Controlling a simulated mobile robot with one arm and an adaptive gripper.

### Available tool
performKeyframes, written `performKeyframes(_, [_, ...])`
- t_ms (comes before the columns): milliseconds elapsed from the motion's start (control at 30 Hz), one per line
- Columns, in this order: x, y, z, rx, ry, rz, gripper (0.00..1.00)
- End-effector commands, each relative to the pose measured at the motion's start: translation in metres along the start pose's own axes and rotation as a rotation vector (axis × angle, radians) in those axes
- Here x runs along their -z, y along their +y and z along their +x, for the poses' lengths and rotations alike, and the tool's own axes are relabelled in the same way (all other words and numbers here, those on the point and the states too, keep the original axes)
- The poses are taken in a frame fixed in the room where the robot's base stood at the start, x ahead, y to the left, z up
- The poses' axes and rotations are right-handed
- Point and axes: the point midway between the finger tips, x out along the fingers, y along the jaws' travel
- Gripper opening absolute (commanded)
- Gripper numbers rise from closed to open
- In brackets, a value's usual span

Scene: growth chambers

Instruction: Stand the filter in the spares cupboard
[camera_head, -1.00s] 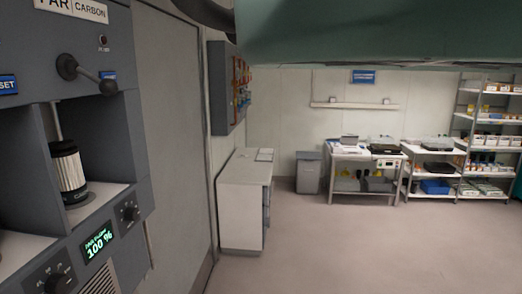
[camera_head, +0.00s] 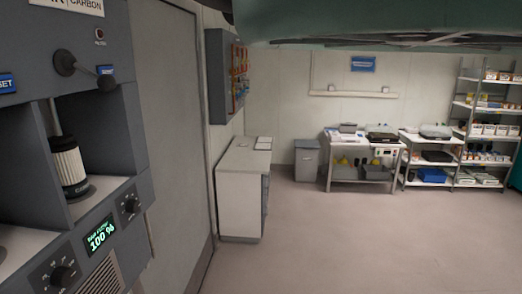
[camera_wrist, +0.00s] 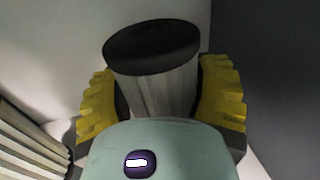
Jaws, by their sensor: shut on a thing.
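My gripper (camera_wrist: 158,98) is shut on a filter (camera_wrist: 160,92) in the wrist view. The held filter has a round black end cap and a pale grey body, with the yellow finger pads on either side of it. Its far end is hidden behind my gripper's pale green housing. Another filter (camera_head: 68,166), white and pleated with black ends, stands upright in a bay of the grey machine at left in the head view. My gripper does not show in the head view. No cupboard marked for spares can be made out.
The grey machine (camera_head: 125,150) stands close at left, its display (camera_head: 101,235) reading 100 %. A low white cabinet (camera_head: 238,205) is against the wall beyond. A bin (camera_head: 306,160), work table (camera_head: 362,162) and shelf rack (camera_head: 487,130) line the back. The middle floor is clear.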

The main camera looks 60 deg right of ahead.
Motion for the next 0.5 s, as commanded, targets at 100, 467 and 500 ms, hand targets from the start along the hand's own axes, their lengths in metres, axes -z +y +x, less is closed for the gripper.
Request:
performKeyframes(100, [-0.0016, 0.0008, -0.0008, -0.002, -0.002, 0.001, 0.23])
performKeyframes(467, [0.0018, 0.0002, -0.0003, -0.001, -0.003, -0.001, 0.8])
performKeyframes(500, [0.0018, 0.0001, -0.0002, 0.0, -0.002, -0.001, 0.84])
